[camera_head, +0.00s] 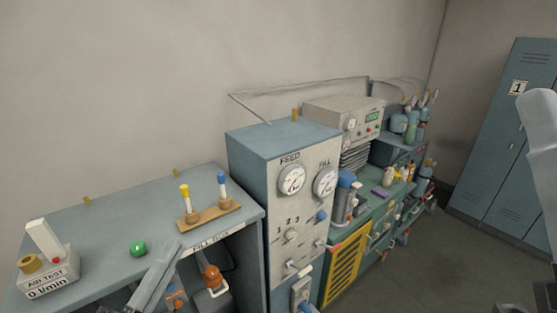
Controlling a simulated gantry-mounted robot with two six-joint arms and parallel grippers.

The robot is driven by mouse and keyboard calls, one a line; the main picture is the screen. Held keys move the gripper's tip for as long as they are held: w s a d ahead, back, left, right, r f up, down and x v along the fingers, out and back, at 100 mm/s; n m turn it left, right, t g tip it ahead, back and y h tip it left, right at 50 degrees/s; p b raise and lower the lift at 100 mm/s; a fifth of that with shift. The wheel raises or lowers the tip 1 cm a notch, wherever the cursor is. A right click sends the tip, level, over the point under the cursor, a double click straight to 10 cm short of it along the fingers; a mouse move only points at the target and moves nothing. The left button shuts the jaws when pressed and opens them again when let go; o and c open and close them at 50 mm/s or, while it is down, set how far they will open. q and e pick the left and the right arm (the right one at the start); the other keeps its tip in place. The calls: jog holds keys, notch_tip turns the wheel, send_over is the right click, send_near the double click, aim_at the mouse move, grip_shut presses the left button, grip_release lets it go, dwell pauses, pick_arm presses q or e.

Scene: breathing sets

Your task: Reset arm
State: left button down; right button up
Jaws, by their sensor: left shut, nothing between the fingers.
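My left gripper (168,258) comes in from the bottom of the head view, over the front edge of the grey-blue fill desk (90,228). Its narrow grey fingers are shut with nothing visible between them. A pale grey part of my own arm shows at the right edge. My right gripper is not in view.
An air test box (48,275) sits at left. A gauge cabinet (262,200) stands right of the desk, beside a cluttered green bench (381,212). Lockers (499,150) stand far right, with clear floor before them.

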pick_arm(q)
jog(key=s+d+r+n+t+h, duration=0.1)
jog(key=s+r, duration=0.1)
jog(key=r, duration=0.6)
jog(key=s+d+r+n+t, duration=0.1)
jog(key=s+d+r+t, duration=0.1)
jog(key=r, duration=0.5)
jog(key=s+a+r+n+t+y, duration=0.5)
jog(key=r+n, duration=0.4)
jog(key=n, duration=0.5)
notch_tip(320, 180, up, 18)
jog(key=n+g+p, duration=0.1)
jog(key=p, duration=1.7)
jog(key=shift+d+n+g+y, duration=0.3)
jog(key=shift+d+y, duration=0.05)
jog(key=shift+y, duration=0.05)
jog(key=c, duration=1.5)
grip_release()
jog(key=shift+s, duration=0.1)
jog(key=shift+c, duration=0.2)
